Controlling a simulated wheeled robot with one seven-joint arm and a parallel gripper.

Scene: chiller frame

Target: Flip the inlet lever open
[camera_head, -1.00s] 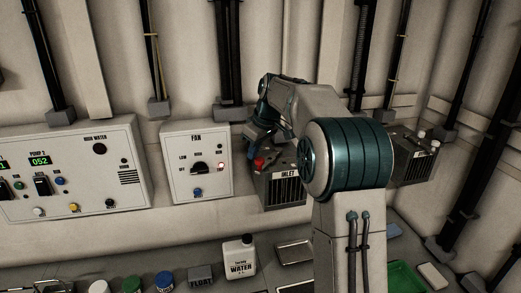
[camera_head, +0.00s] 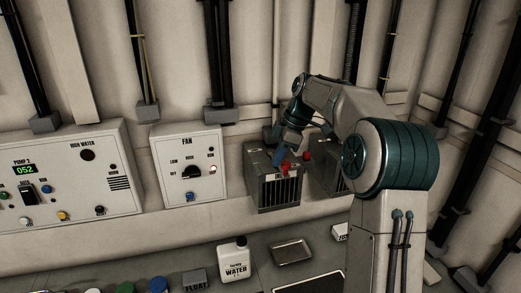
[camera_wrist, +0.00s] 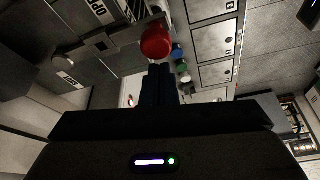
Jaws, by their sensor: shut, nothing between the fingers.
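The inlet unit is a grey box with a slatted front (camera_head: 262,192), below my arm in the head view. A red lever end (camera_head: 286,168) shows at its top front edge. The red end shows large as a round knob (camera_wrist: 156,40) in the wrist view. My gripper (camera_head: 279,160) points down at the box top, close beside the red end. In the wrist view its dark fingers (camera_wrist: 158,72) are together and empty, with their tips just at the knob; I cannot tell whether they touch. The lever's shaft and pivot are mostly hidden.
A second grey box (camera_head: 328,178) stands to the right, partly behind my arm, with another red knob (camera_head: 307,155) near it. The fan panel (camera_head: 187,168) is on the left. A white water jug (camera_head: 234,262) and a metal tray (camera_head: 291,252) are on the bench below.

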